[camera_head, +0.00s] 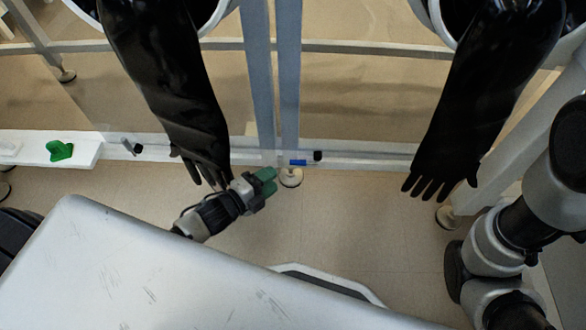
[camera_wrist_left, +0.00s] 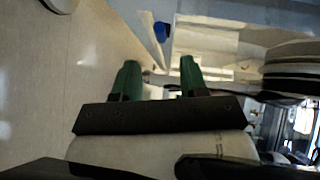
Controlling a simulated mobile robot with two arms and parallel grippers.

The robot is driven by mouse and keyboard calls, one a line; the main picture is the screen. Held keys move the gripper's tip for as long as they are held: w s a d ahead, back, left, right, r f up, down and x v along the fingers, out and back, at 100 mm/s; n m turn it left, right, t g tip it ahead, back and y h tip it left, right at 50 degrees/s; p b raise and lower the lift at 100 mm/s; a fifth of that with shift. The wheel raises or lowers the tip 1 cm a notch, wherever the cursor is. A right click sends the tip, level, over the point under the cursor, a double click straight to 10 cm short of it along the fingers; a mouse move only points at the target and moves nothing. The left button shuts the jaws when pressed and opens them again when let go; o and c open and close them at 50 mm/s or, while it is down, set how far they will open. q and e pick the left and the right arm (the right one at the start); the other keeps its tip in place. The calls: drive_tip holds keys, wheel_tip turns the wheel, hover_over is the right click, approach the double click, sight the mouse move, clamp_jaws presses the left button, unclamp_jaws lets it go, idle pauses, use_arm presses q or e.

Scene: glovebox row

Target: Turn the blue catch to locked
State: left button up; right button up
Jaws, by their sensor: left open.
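The blue catch (camera_head: 298,162) is a small blue bar on the pale lower rail of the glovebox frame, near the foot of the twin uprights. A small black block (camera_head: 318,156) is at its right end. My left gripper (camera_head: 267,181), with green fingertips, is open and empty, in the picture just left of and below the catch, apart from it. In the left wrist view the green fingers (camera_wrist_left: 158,80) are spread, and a blue piece (camera_wrist_left: 161,31), likely the catch, shows beyond them. My right arm shows at the right; its gripper is out of view.
A black glove (camera_head: 175,85) hangs close beside my left gripper; another black glove (camera_head: 480,110) hangs at the right. A grey catch (camera_head: 131,147) is on the rail further left. A green piece (camera_head: 60,150) sits on a white ledge (camera_head: 85,153).

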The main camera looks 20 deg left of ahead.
sight(303, 162)
use_arm(q)
drive_tip(key=b+x, duration=0.4)
drive_tip(key=x, duration=0.4)
drive_tip(key=shift+d, duration=0.15)
drive_tip(key=shift+w, duration=0.1)
clamp_jaws()
